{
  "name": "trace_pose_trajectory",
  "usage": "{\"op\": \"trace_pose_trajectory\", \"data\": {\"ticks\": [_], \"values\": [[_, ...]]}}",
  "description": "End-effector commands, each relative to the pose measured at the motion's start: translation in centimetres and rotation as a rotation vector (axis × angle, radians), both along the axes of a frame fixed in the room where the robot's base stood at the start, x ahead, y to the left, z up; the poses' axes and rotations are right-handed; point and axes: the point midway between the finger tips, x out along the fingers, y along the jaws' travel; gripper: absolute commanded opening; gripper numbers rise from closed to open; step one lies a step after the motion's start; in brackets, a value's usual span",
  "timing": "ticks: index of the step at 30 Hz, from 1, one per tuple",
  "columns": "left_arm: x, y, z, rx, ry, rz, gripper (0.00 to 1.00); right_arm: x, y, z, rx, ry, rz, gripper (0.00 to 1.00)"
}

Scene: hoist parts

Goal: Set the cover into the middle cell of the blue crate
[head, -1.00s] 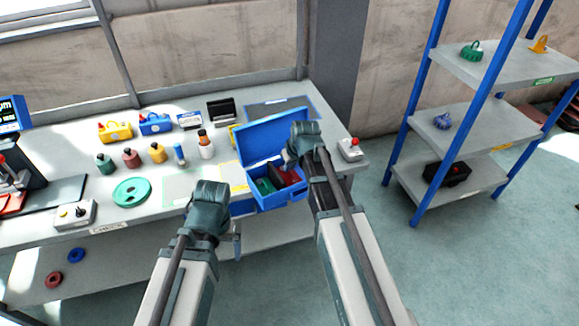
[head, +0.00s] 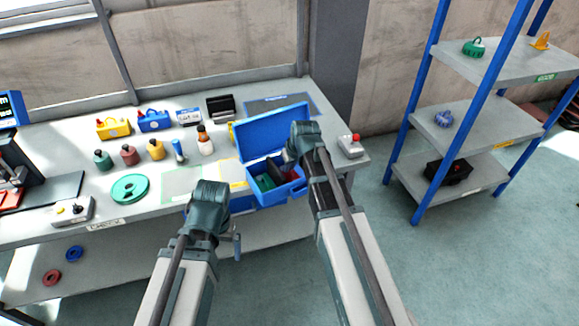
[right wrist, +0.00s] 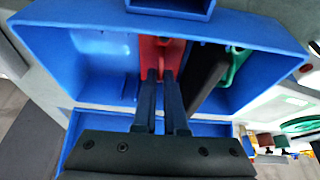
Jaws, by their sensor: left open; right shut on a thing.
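The blue crate (head: 285,198) stands at the bench's front edge with its lid (head: 270,132) raised; it also fills the right wrist view (right wrist: 60,60). My right gripper (right wrist: 160,74) is shut on a red part, which I take to be the cover (right wrist: 163,50), down inside the crate. In the wrist view a black piece (right wrist: 208,72) and a green part (right wrist: 236,66) lie to its right, and open crate space to its left. The fingers hide part of the red part, so I cannot tell whether it touches the floor. My left gripper (head: 234,240) is open and empty before the bench.
A red-button box (head: 350,146) stands right of the crate. Bottles, a green ring (head: 130,188) and small cases (head: 154,121) are on the bench to the left. A blue-posted shelf (head: 470,125) stands at the right, with clear floor between.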

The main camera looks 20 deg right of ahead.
Motion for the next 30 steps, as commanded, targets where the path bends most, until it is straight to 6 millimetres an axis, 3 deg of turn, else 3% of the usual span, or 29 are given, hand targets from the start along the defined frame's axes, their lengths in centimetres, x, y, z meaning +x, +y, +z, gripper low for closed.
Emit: {"op": "trace_pose_trajectory", "data": {"ticks": [3,4,9,16,20,30], "values": [[0.00,-0.01,0.05,0.000,0.000,0.000,1.00,0.01,0.00,0.05,0.000,0.000,0.000,0.00],[0.00,-0.01,0.05,0.000,0.000,0.000,1.00,0.01,0.00,0.05,0.000,0.000,0.000,0.11],[0.00,0.00,0.04,0.000,0.000,0.000,1.00,0.00,0.00,0.04,0.000,0.000,0.000,0.42],[0.00,0.00,0.04,0.000,0.000,0.000,1.00,0.00,0.00,0.04,0.000,0.000,0.000,0.45],[0.00,0.00,0.03,0.000,0.000,0.000,1.00,-0.01,0.00,0.03,0.000,0.000,0.000,0.68],[0.00,0.00,0.03,0.000,0.000,0.000,1.00,-0.01,0.05,0.03,0.001,0.000,0.000,0.69]]}}
